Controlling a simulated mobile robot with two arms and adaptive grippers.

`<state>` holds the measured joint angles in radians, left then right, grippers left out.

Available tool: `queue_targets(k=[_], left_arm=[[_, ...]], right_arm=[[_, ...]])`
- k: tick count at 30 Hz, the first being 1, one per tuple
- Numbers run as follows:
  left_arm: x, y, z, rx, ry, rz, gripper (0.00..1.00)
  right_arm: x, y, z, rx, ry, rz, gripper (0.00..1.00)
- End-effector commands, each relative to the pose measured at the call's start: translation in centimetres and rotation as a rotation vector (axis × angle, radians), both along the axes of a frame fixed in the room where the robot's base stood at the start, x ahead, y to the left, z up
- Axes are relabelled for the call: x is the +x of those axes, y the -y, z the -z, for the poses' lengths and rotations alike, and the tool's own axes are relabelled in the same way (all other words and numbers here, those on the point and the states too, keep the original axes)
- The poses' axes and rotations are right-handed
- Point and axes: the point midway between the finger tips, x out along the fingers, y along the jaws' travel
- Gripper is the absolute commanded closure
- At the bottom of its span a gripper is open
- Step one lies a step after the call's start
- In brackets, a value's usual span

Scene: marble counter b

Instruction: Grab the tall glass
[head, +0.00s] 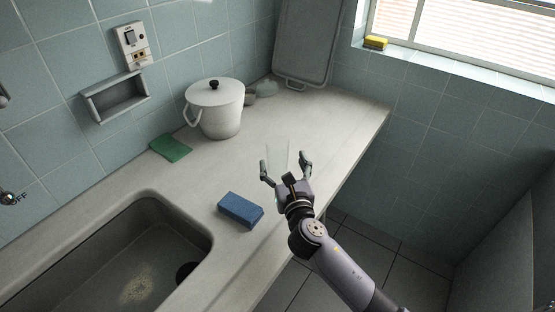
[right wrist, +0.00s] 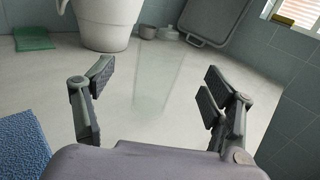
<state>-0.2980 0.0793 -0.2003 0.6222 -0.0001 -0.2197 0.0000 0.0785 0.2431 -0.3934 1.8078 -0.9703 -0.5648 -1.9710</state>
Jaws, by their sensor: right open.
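The tall glass (head: 278,153) is clear and stands upright on the counter in the head view, just beyond my right gripper. It shows faintly in the right wrist view (right wrist: 156,80), ahead of and between the open fingers. My right gripper (head: 286,166) is open, with its fingertips spread to the left and right of the glass's near side. In the right wrist view my right gripper (right wrist: 158,95) holds nothing. I cannot tell whether a finger touches the glass. My left gripper is not in view.
A blue sponge (head: 240,209) lies left of my right gripper, near the sink (head: 120,250). A white lidded pot (head: 214,110) and a green cloth (head: 171,148) stand farther back. The counter's right edge is close.

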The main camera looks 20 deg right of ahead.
Motion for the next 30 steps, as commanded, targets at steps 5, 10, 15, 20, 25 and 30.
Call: queue_targets(k=[5, 10, 15, 20, 25, 30], left_arm=[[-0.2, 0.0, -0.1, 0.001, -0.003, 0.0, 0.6], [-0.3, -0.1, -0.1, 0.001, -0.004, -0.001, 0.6], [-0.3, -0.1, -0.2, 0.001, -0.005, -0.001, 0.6], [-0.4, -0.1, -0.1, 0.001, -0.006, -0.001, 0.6], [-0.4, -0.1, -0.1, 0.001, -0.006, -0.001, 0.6], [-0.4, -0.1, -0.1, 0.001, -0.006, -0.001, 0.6]], right_arm=[[2.6, 0.3, 0.0, 0.002, -0.001, 0.001, 0.23], [3.6, 0.3, 0.0, 0.003, -0.001, 0.0, 0.23], [6.0, 0.8, 0.0, 0.004, -0.001, 0.002, 0.23], [7.9, 1.0, 0.1, 0.003, -0.001, 0.001, 0.23], [8.4, 1.0, 0.1, 0.003, -0.001, 0.0, 0.23], [8.4, 1.0, 0.1, 0.003, -0.001, 0.0, 0.25]])
